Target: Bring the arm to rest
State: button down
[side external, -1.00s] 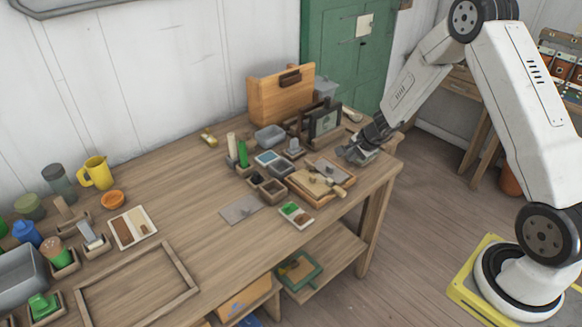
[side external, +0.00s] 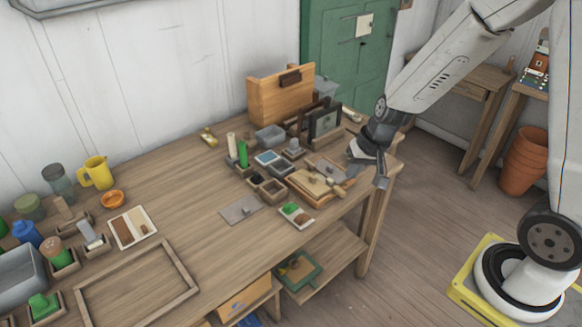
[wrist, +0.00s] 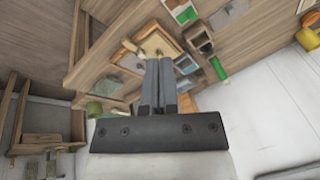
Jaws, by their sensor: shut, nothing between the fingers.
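My gripper (side external: 383,183) hangs at the right end of the wooden table (side external: 190,205), beside the wooden board (side external: 310,187) with small tools on it. Its dark fingers point downward. In the wrist view the fingers of my gripper (wrist: 168,70) lie side by side, shut and empty. Beyond them in that view is the wooden board (wrist: 153,42). Whether the fingertips touch the table edge cannot be told.
A wooden holder (side external: 282,95) and a dark framed stand (side external: 325,122) stand at the table's back right. Small trays, a yellow jug (side external: 97,172) and an empty wooden frame (side external: 137,290) are on the table. Terracotta pots (side external: 524,160) stand on the floor at right.

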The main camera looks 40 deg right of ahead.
jog(key=s+a+r+n+h, duration=0.1)
jog(key=s+a+r+n, duration=0.1)
jog(key=s+n, duration=0.4)
jog(key=shift+s+a+r+g, duration=0.2)
jog(key=shift+s+a+g, duration=0.2)
jog(key=shift+s, duration=0.95)
